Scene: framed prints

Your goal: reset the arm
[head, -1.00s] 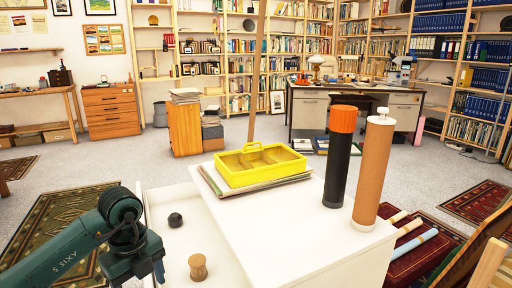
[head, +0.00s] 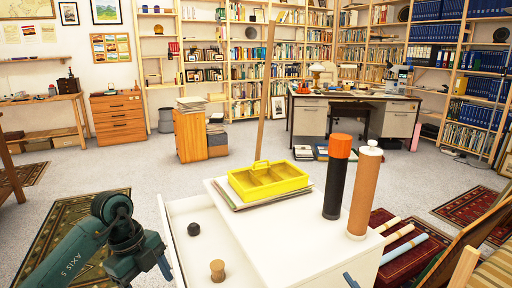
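My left arm comes in from the lower left in the head view, with its dark green gripper (head: 160,268) pointing down beside the white cabinet's open drawer (head: 172,222). Its fingertips are too small and cut off to tell if they are open or shut. Only a small blue-grey part of my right gripper (head: 350,280) shows at the bottom edge, against the cabinet front. In the drawer are a dark round knob-like piece (head: 194,229) and a wooden spool-shaped piece (head: 217,271).
On the white cabinet top (head: 275,240) a yellow divided tray (head: 268,180) rests on flat papers. A black tube with an orange cap (head: 337,178) and a brown tube with a white cap (head: 364,192) stand upright at the right. Rolled papers and a wooden chair are at right.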

